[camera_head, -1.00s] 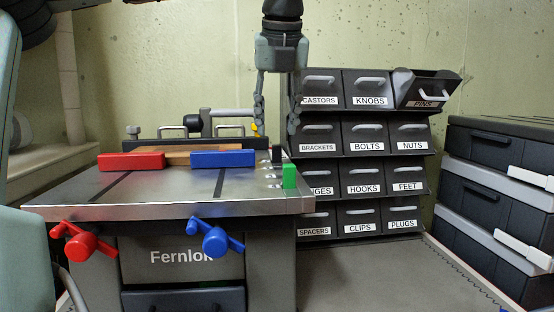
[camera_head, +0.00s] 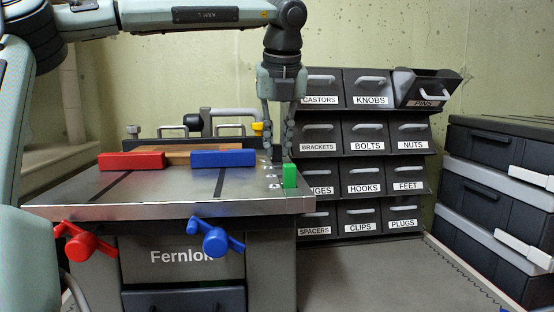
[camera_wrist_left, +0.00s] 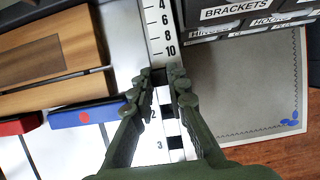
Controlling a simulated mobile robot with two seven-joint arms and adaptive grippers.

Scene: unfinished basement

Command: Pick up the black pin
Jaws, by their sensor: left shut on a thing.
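The black pin (camera_head: 277,155) stands upright near the right end of the metal bench top, behind the green pin (camera_head: 290,176). My left gripper (camera_head: 277,148) points straight down over it, with its fingertips at the pin's sides. The gripper is shut on the black pin. In the left wrist view the fingertips (camera_wrist_left: 162,77) meet around a small dark piece, the pin's top (camera_wrist_left: 159,77), beside a printed scale; the fingers hide its sides. I cannot tell whether the pin is clear of its hole. My right gripper is out of view.
Red (camera_head: 132,161) and blue (camera_head: 223,158) jaw blocks lie on the bench top (camera_head: 150,195). A rack of labelled drawers (camera_head: 367,175) stands close at the right, its pins drawer (camera_head: 425,90) tilted open. Dark stacked cases (camera_head: 490,195) stand at far right.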

